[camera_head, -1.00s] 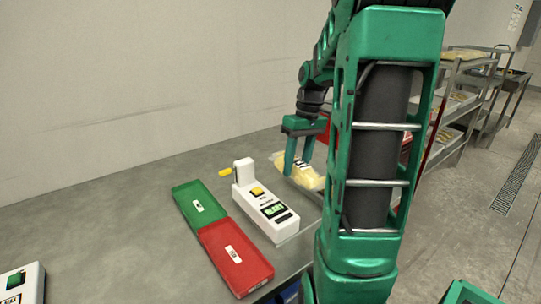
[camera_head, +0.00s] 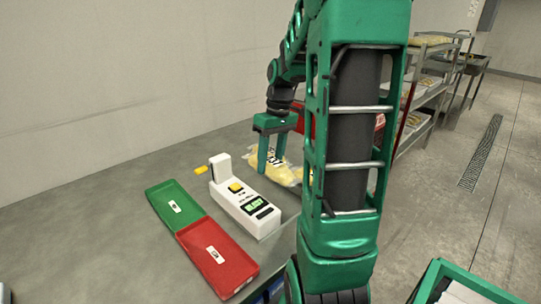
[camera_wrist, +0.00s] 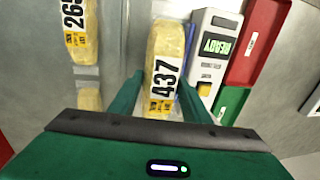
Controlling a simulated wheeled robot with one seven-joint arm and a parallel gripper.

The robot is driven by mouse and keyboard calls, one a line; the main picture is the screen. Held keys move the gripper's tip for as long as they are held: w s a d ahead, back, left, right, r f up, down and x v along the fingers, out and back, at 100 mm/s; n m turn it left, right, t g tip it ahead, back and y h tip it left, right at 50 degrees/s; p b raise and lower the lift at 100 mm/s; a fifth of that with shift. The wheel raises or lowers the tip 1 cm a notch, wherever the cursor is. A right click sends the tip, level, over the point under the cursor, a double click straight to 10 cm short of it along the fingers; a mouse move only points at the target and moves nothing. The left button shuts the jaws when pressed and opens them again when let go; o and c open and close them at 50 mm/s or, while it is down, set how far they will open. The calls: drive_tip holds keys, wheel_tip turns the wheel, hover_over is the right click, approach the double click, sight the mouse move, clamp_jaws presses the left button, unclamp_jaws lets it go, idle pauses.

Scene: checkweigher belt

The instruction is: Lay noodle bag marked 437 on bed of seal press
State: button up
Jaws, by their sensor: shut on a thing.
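The noodle bag marked 437 (camera_wrist: 163,58) is a clear bag of yellow noodles with a white number label. It lies between the fingers of my gripper (camera_wrist: 161,80) in the wrist view, and the gripper is shut on it. In the head view my gripper (camera_head: 271,163) points down at the yellow bag (camera_head: 251,164), just behind the white machine. That white machine (camera_head: 243,206), seemingly the seal press, has a yellow handle, a yellow button and a green READY display. It stands beside the bag in the wrist view (camera_wrist: 212,50). My arm hides part of the bag's right side.
A green tray (camera_head: 160,199) and a red tray (camera_head: 232,272) lie end to end left of the white machine. A second bag, its label partly cut off (camera_wrist: 80,45), lies left of bag 437. Racks (camera_head: 425,85) stand behind at right. Grey counter is bare at left.

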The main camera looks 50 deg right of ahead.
drive_tip(key=shift+f, duration=3.7)
drive_tip(key=o, duration=1.3)
drive_tip(key=shift+r, duration=4.5)
